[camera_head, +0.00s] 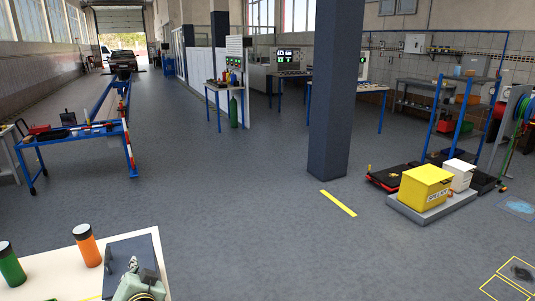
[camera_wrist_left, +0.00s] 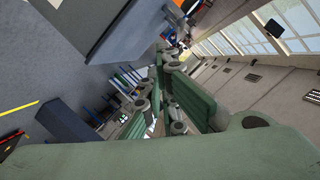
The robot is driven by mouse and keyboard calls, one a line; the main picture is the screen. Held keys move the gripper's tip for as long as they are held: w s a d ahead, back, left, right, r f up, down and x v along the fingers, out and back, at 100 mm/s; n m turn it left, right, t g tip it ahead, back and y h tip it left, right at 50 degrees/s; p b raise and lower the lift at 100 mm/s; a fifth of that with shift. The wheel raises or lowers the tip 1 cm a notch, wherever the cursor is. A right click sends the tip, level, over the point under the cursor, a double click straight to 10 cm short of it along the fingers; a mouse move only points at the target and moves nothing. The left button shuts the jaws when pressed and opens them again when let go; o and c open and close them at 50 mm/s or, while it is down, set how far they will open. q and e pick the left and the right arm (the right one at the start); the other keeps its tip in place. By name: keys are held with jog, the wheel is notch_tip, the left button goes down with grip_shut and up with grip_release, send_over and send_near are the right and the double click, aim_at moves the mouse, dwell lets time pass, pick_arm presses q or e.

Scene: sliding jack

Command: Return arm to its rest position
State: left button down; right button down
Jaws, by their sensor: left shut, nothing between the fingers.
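My left arm shows at the bottom left of the head view, with its grey-green left gripper (camera_head: 146,280) low over the white table (camera_head: 60,270). In the left wrist view the green fingers of the gripper (camera_wrist_left: 168,95) are together, with nothing between them. A dark grey flat-sided thing (camera_head: 130,258) stands on the table right behind the gripper. My right gripper is in neither view. I cannot make out a jack that I am sure of.
A green bottle (camera_head: 10,264) and an orange bottle (camera_head: 86,245) stand on the table left of my arm. A blue pillar (camera_head: 336,90) rises from the floor. A yellow box (camera_head: 426,187) sits on a low platform at right. Open floor lies between.

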pick_arm(q)
jog(key=s+d+f+m+g+h, duration=0.1)
jog(key=s+d+f+g+h, duration=0.35)
jog(key=s, duration=0.65)
jog(key=s+d+f+g+h, duration=0.1)
jog(key=s+d+f+h, duration=0.1)
jog(key=s+d+f, duration=0.55)
jog(key=s+d+f+m+g+h, duration=0.1)
jog(key=s+d+f+g+h, duration=0.15)
jog(key=s+d, duration=0.8)
jog(key=s+a+f+g+b, duration=0.1)
jog(key=s+a+f, duration=0.1)
jog(key=f, duration=1.1)
jog(key=s+a+f+b, duration=0.1)
jog(key=s+f, duration=0.1)
jog(key=f, duration=1.2)
jog(key=s+a+f+g+b, duration=0.1)
jog(key=s+a+f, duration=0.2)
jog(key=s+f, duration=1.4)
jog(key=shift+s+a+f, duration=0.2)
jog(key=shift+s+f, duration=0.1)
jog(key=shift+f, duration=0.25)
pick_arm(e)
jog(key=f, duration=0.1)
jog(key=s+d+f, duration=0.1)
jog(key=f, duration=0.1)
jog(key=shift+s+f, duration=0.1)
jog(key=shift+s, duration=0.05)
